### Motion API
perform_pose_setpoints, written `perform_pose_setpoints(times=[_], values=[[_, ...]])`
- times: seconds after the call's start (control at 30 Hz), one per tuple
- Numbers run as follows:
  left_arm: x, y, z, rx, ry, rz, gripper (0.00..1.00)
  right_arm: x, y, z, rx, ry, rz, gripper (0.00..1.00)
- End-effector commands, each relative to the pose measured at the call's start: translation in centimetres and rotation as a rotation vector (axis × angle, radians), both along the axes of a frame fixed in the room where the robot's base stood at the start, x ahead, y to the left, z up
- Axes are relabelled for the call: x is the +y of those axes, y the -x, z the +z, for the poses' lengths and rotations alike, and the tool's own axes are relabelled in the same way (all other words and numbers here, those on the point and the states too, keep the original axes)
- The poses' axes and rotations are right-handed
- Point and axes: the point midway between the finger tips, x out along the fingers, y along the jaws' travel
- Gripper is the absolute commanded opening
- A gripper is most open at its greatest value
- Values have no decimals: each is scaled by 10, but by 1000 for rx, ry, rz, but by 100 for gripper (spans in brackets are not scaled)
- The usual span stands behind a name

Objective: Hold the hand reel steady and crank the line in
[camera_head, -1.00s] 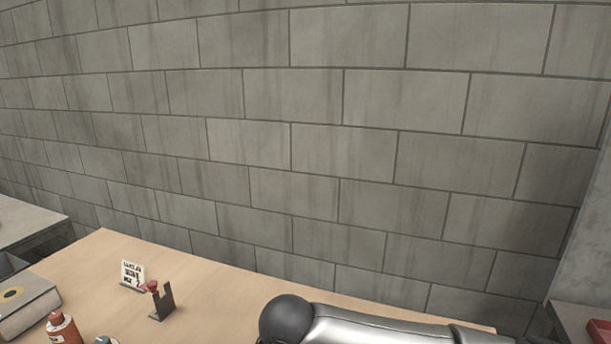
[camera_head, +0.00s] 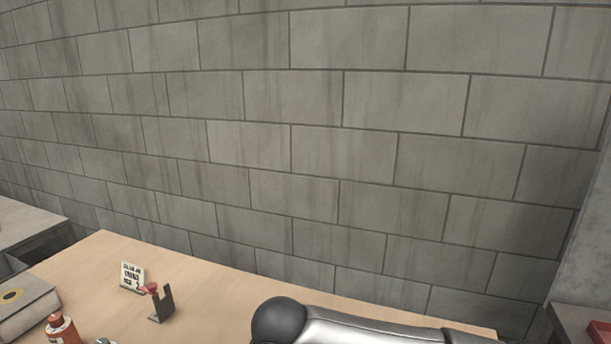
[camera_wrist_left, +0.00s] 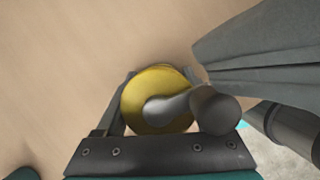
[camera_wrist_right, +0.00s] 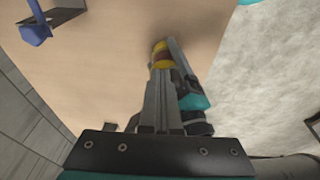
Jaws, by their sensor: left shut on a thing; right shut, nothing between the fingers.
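The hand reel is a yellow disc (camera_wrist_left: 158,98) in the left wrist view, with a grey crank arm (camera_wrist_left: 172,105) and a dark round knob (camera_wrist_left: 215,108). My left gripper (camera_wrist_left: 158,76) is shut on the reel, one finger at each side of it. The reel's yellow edge also shows in the right wrist view (camera_wrist_right: 160,50). My right gripper (camera_wrist_right: 164,72) is shut and empty, its fingers close to the reel. A grey finger of it (camera_wrist_left: 255,55) appears beside the knob; I cannot tell if they touch. The head view shows neither gripper nor the reel.
On the wooden table (camera_head: 215,300) stand a white sign card (camera_head: 132,277), a dark stand with a red piece (camera_head: 160,301), an orange bottle (camera_head: 62,329) and a grey box (camera_head: 22,304). A blue object (camera_wrist_right: 36,32) shows in the right wrist view. A block wall rises behind.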

Motion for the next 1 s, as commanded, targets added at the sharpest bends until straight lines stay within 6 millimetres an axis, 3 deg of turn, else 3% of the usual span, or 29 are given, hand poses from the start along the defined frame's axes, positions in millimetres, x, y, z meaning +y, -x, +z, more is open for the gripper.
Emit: perform_pose_setpoints(times=[0.47,1.0], values=[[-1,0,1,-2,2,0,7,2,6,0,2,-4,3,0],[0,-2,1,-5,2,7,7,10,25,-2,11,-7,13,0]])
